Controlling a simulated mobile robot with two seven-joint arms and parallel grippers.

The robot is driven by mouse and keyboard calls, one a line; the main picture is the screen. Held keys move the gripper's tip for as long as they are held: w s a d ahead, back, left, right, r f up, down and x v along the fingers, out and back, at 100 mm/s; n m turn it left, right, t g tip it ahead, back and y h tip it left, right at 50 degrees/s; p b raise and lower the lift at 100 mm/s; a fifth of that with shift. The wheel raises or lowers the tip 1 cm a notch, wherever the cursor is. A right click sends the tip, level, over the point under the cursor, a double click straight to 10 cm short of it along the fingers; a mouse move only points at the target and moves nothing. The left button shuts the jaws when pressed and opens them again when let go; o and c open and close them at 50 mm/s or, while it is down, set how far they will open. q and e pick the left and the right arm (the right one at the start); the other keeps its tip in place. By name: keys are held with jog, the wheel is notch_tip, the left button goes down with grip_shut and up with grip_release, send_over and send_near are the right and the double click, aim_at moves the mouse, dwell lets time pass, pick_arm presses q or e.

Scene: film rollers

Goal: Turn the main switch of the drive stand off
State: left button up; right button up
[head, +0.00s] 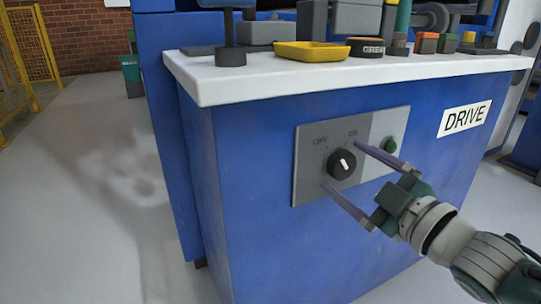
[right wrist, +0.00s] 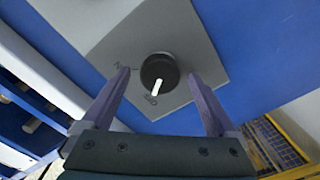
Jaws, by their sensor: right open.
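The main switch is a round black knob (head: 341,164) with a white pointer mark, on a grey panel (head: 310,180) on the blue drive stand (head: 260,200). OFF and ON are printed above it. My right gripper (head: 342,166) is open, with one purple finger on each side of the knob and visible gaps. I cannot tell how near the tips are to the panel. My left gripper is out of view.
A green button or lamp (head: 390,145) sits on the panel right of the knob. The white top (head: 240,85) overhangs the panel and carries a yellow tray (head: 311,44) and a black roll (head: 366,47). The floor at left is clear, with yellow fencing (head: 40,40) beyond.

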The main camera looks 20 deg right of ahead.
jog(key=shift+s+r, duration=0.1)
jog(key=shift+s, duration=0.2)
jog(key=s+p, duration=0.3)
jog(key=s, duration=0.6)
jog(key=shift+s+d, duration=0.2)
jog(key=shift+d, duration=0.15)
